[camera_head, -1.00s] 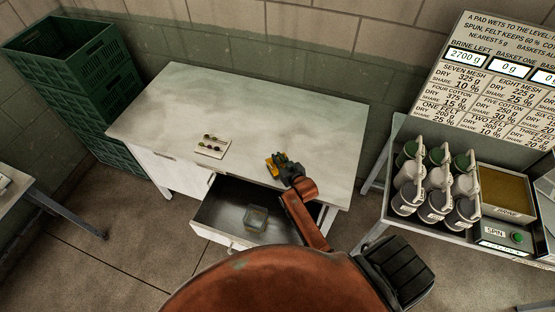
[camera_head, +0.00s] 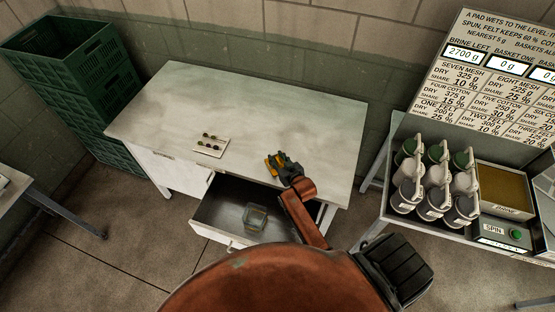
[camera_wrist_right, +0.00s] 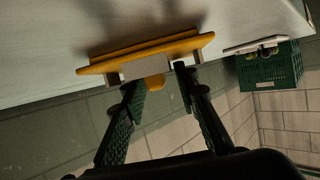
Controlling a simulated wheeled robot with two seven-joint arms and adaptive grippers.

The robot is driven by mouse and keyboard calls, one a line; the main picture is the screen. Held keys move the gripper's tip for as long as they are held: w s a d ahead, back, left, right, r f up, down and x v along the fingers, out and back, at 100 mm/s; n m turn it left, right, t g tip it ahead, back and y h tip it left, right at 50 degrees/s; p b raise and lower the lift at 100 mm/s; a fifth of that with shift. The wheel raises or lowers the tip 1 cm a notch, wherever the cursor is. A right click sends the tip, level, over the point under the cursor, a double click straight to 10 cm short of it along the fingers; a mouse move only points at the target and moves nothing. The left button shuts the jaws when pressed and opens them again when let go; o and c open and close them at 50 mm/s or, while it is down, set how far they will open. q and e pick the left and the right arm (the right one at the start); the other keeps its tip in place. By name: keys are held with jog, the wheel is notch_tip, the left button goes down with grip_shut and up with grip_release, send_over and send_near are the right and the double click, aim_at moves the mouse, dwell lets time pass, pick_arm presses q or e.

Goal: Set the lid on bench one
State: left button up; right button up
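The lid is a flat yellow-orange plate (camera_wrist_right: 150,52), seen nearly edge-on in the right wrist view, with a pale block and a small yellow knob on the side towards me. My right gripper (camera_wrist_right: 158,78) has its two dark fingers at either side of that block and appears shut on it. A shadow lies on the bench beyond the lid; any small gap is hard to judge. In the head view the lid (camera_head: 271,166) shows partly behind my right gripper (camera_head: 279,163), over the front right of the pale bench (camera_head: 180,100). My left gripper is not in view.
A small white card with dark round pieces (camera_head: 211,146) lies mid-bench. The drawer (camera_head: 215,212) below stands open with a clear square container (camera_head: 255,217) inside. Green crates (camera_head: 75,75) stand left; a table with several canisters (camera_head: 408,187) stands right. Much of the bench top is bare.

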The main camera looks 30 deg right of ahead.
jog(key=v, duration=1.2)
jog(key=shift+d+r, duration=0.1)
